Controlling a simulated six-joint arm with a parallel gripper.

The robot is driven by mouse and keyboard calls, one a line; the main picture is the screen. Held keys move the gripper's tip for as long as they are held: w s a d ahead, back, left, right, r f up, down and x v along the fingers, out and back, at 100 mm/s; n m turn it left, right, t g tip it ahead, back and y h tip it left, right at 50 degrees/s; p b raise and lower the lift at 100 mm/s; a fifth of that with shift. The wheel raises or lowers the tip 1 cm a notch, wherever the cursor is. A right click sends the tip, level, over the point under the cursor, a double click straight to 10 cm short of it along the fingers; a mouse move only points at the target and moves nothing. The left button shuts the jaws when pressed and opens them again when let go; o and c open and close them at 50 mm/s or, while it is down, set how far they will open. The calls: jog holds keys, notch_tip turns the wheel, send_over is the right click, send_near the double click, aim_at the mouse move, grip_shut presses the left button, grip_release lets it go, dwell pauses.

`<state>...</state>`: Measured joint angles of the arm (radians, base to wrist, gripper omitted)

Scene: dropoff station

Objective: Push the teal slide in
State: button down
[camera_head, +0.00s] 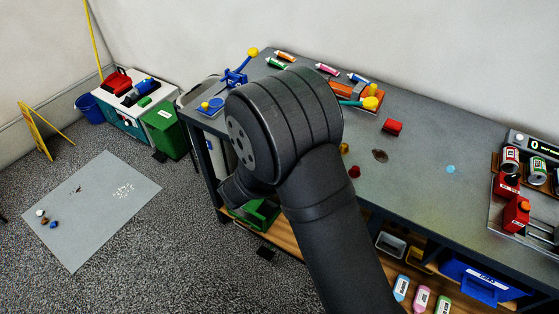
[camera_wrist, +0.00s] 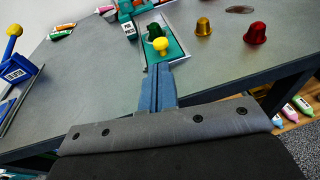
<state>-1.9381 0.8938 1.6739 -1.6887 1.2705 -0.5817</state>
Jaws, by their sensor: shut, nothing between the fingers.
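The teal slide (camera_wrist: 174,49) lies on the table near its front edge in the wrist view. A yellow knob (camera_wrist: 160,44) stands on it, and a dark green piece (camera_wrist: 155,30) sits behind the knob. The slide extends toward me on a pale track (camera_wrist: 144,21). In the head view the teal slide (camera_head: 350,103) shows partly behind my arm. My gripper (camera_wrist: 158,67) is shut and empty, its blue-grey fingertips right at the slide's near end; I cannot tell whether they touch. My gripper is hidden behind the arm in the head view.
A gold cup-like piece (camera_wrist: 203,27) and a red one (camera_wrist: 255,33) stand right of the slide. A blue device with a yellow ball (camera_wrist: 14,70) is at the left. Bare table lies between these.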

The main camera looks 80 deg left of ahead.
jog(key=x, duration=0.6)
jog(key=shift+w+a, duration=0.15)
jog(key=shift+w, duration=0.05)
jog(key=w+a, duration=0.5)
jog(key=shift+w+a, duration=0.2)
jog(key=shift+w+a+r, duration=0.1)
jog(key=shift+w+a, duration=0.15)
jog(key=shift+w, duration=0.1)
jog(key=v, duration=1.4)
jog(key=shift+s+d, duration=0.2)
jog(key=shift+s, duration=0.05)
